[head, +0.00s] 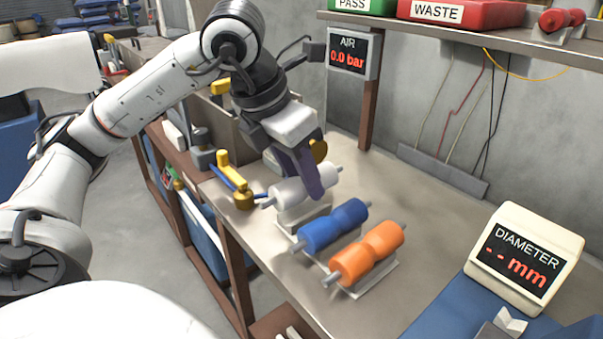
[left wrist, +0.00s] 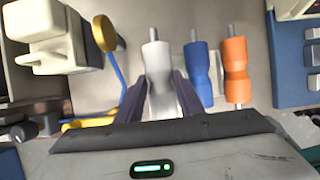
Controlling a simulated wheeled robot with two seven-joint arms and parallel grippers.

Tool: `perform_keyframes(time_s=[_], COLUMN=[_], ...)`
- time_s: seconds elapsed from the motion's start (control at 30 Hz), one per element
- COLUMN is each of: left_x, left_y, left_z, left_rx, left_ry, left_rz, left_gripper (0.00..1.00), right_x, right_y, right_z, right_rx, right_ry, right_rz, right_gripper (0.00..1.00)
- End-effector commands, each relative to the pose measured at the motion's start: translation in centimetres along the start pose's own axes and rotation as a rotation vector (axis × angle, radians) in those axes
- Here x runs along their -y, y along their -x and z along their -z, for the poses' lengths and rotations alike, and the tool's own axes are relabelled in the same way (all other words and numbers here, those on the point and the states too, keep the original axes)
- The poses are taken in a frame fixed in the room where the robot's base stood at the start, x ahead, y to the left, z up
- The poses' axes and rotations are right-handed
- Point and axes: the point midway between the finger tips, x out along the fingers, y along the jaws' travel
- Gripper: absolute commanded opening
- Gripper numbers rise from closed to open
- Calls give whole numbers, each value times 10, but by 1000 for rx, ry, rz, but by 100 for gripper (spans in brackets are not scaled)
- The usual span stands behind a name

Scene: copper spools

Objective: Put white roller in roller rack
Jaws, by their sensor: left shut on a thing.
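The white roller (head: 288,193) is at the left end of a row of rollers, over a pale stand (head: 300,217) of the roller rack. My left gripper (head: 316,185) comes down from above and is shut on the white roller. In the left wrist view the white roller (left wrist: 157,62) lies between the two dark fingers of my left gripper (left wrist: 160,90). I cannot tell whether the roller rests on the stand or is slightly above it. The blue roller (head: 332,226) and the orange roller (head: 367,254) sit on the rack beside it. My right gripper is not seen.
A yellow-handled tool (head: 232,172) and blue bar lie left of the white roller. The diameter display (head: 525,260) stands at the right on a blue mat. An air display (head: 350,55) is on a post behind. The bench between rack and wall is clear.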

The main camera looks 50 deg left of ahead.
Motion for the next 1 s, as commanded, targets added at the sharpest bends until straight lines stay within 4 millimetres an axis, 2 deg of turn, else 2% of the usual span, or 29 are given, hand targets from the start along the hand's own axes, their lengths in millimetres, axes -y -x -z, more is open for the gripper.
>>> perform_keyframes(time_s=[0.1,0.4,1.0], left_x=[0,0,0], left_y=[-11,-26,-29], left_z=[4,10,12], left_rx=[2,2,2], left_ry=[0,0,0], left_rz=[0,-1,0], left_gripper=[4,4,4], right_x=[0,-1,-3], right_y=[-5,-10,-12], right_z=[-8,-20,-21], right_rx=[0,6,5], right_ry=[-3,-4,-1], right_rz=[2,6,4], right_gripper=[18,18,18])
